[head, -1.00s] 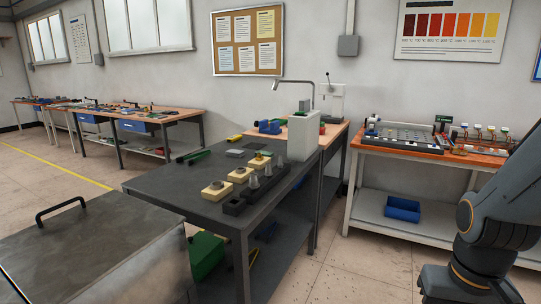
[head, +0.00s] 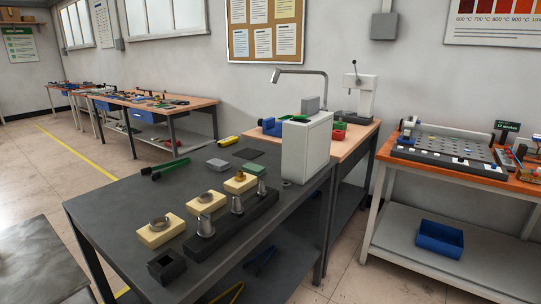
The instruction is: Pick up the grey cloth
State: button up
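A small flat light-grey piece (head: 217,165), which looks like the folded grey cloth, lies on the dark workbench (head: 120,212). It is left of a green pad (head: 254,169) and in front of a thin dark flat sheet (head: 248,153). At this size I cannot be sure of its material. It lies flat, with nothing touching it that I can make out. My gripper is not in view, so its state does not show.
Yellowish blocks with metal rings (head: 161,228) and a black holder with metal cones (head: 232,225) stand in front of the grey piece. A white box unit (head: 306,148) with a spout stands right. Green-handled tool (head: 164,168) lies left. A metal-topped surface (head: 32,262) fills the lower left.

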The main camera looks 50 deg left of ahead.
aim_at(215, 164)
jog(key=u, duration=0.1)
jog(key=i, duration=1.25)
jog(key=u, duration=1.25)
jog(key=i, duration=0.8)
jog(key=u, duration=0.9)
